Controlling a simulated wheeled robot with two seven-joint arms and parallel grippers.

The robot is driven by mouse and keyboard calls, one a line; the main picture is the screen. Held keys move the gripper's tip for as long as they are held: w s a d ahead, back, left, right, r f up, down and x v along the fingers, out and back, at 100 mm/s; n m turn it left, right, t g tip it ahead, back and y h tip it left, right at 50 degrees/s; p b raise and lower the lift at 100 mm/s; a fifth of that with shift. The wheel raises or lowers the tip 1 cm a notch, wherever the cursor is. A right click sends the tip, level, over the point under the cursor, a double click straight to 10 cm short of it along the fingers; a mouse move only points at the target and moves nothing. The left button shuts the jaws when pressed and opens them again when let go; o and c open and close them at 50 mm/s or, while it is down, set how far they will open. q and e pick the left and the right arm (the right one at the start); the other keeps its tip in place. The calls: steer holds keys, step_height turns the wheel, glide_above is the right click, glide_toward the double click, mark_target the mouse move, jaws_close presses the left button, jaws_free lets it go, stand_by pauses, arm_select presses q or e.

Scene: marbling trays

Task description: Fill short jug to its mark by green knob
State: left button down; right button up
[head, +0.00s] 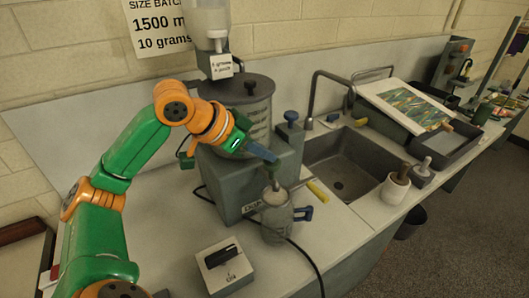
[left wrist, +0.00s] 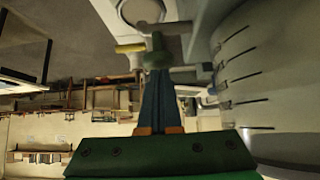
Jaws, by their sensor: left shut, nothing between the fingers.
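A grey jug (head: 276,226) with a blue handle stands upright on the counter, under a tap at the front of the grey tank unit. The green knob (head: 273,168) is on the tap above the jug; it also shows in the left wrist view (left wrist: 157,53). My left gripper (head: 270,157) is shut and empty, its blue fingertips right at the knob. I cannot tell whether they touch it. The jug's mark and liquid level cannot be made out. My right gripper is not in view.
A yellow-handled lever (head: 318,192) sticks out right of the tap. A switch box (head: 225,267) and a black cable are in front. A sink (head: 345,165) and a white pot (head: 395,190) are to the right.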

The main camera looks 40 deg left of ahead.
mark_target(264, 165)
arm_select(q)
step_height(264, 165, down, 3)
steer(key=shift+r+b, duration=0.1)
steer(key=shift+b, duration=0.95)
steer(key=shift+s, duration=0.1)
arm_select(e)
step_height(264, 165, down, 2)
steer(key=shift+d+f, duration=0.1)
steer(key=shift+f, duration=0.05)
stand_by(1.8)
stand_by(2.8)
arm_select(q)
step_height(264, 165, up, 5)
steer(key=p, duration=0.7)
steer(key=shift+r, duration=0.15)
steer(key=b+v, duration=0.2)
steer(key=v, duration=0.7)
steer(key=shift+s+b, duration=0.35)
steer(key=shift+b, duration=0.05)
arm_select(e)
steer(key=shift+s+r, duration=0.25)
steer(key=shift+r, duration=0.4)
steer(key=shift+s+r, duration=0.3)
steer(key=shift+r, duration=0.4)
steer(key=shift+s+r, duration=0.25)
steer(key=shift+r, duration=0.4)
arm_select(q)
steer(key=shift+a, duration=0.15)
